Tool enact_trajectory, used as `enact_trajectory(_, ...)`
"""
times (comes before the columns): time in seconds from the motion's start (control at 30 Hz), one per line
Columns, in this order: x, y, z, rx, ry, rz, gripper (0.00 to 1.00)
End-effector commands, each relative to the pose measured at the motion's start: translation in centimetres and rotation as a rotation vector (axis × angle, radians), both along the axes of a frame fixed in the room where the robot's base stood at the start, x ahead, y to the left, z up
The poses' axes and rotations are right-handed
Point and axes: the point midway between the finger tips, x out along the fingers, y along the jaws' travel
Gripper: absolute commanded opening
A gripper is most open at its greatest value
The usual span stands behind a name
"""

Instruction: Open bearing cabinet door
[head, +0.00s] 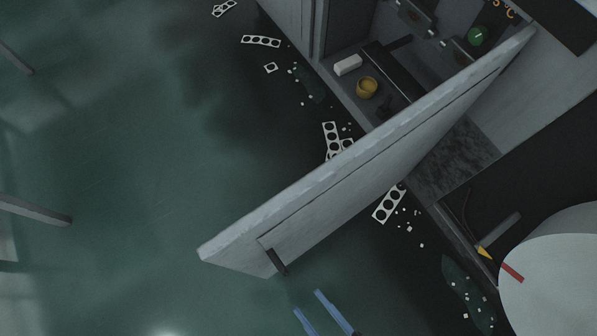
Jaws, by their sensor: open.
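The cabinet door (340,182) is a long pale grey panel that stands swung out from the cabinet across the middle of the head view. Its hinged end is at the upper right and its free end at the lower left. A dark bar handle (276,260) sits near the free end, on the face towards the bottom of the picture. My gripper (310,303) shows at the bottom edge as two blue fingers. They are apart, with nothing visible between them, below and right of the handle and apparently not touching it. The rest of my gripper is mostly out of frame.
Perforated metal strips (390,203) and scraps litter the floor along the cabinet. The green floor (130,180) at left is largely clear.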

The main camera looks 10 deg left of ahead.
Motion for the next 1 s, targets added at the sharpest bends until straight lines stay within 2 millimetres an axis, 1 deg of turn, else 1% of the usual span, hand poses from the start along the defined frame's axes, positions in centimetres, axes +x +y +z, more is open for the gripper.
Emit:
enact_trajectory(0.03,-0.7,-0.7,-0.1,-0.002,0.002,0.0,0.47)
enact_trajectory(0.1,-1.5,-1.4,-0.1,-0.001,0.003,0.0,0.47)
enact_trajectory(0.3,-2.6,-2.5,0.0,0.0,0.0,0.0,0.47)
enact_trajectory(1.0,-2.6,-2.6,0.0,0.0,0.0,0.0,0.47)
